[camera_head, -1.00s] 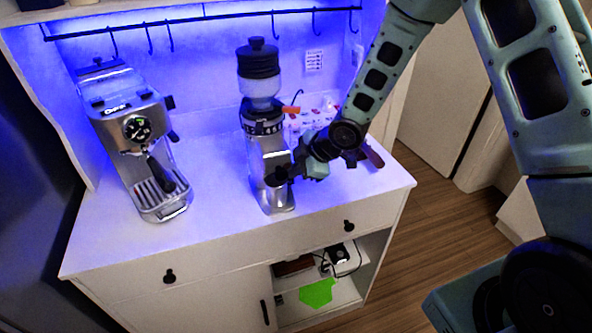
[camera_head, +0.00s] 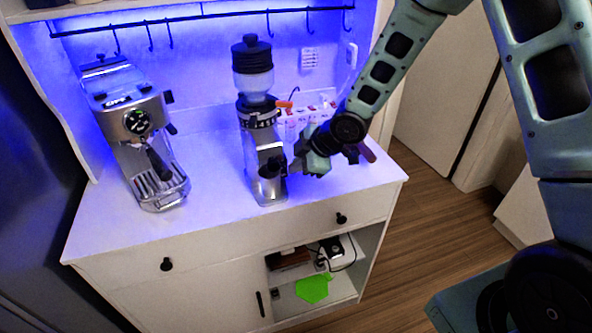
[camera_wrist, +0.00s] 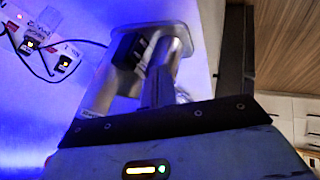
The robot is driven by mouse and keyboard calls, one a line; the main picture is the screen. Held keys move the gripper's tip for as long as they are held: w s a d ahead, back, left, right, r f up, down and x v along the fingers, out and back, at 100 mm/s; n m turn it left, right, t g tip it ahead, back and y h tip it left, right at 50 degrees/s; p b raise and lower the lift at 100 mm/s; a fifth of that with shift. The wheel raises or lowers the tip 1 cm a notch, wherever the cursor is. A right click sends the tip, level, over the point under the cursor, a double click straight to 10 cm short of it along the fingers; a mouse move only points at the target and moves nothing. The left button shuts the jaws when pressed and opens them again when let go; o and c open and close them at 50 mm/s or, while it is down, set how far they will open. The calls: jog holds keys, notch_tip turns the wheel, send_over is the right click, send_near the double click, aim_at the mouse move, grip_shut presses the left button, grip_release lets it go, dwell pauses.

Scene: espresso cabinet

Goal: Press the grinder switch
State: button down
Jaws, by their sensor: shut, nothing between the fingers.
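The grinder (camera_head: 258,125) is a tall silver machine with a black-lidded hopper, upright on the white cabinet top. I cannot make out the grinder switch in either view. My gripper (camera_head: 293,166) is just right of the grinder's lower body, shut and empty. Whether it touches the grinder is unclear. In the wrist view, the shut fingers (camera_wrist: 159,88) point at a blurred silver and black part of the grinder (camera_wrist: 150,48).
An espresso machine (camera_head: 138,130) stands to the left on the cabinet top (camera_head: 215,215). A power strip with plugs and cables (camera_wrist: 40,42) lies behind my gripper. Hooks hang from a rail (camera_head: 200,17) above. The front of the cabinet top is clear.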

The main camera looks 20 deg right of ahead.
jog(key=w+p+v, duration=0.1)
jog(key=p+v, duration=0.1)
jog(key=v, duration=0.6)
jog(key=shift+r, duration=0.45)
jog(key=s+a+m+g+h+b, duration=0.2)
jog(key=s+a+m+b, duration=0.1)
jog(key=s, duration=1.2)
jog(key=s+a+r+m+g+h+b, duration=0.1)
jog(key=s+a+m, duration=0.4)
jog(key=s, duration=1)
jog(key=shift+r+m+g+h+b, duration=0.3)
jog(key=shift+g+h+b, duration=0.4)
jog(key=shift+g+b, duration=0.55)
jog(key=shift+w, duration=0.1)
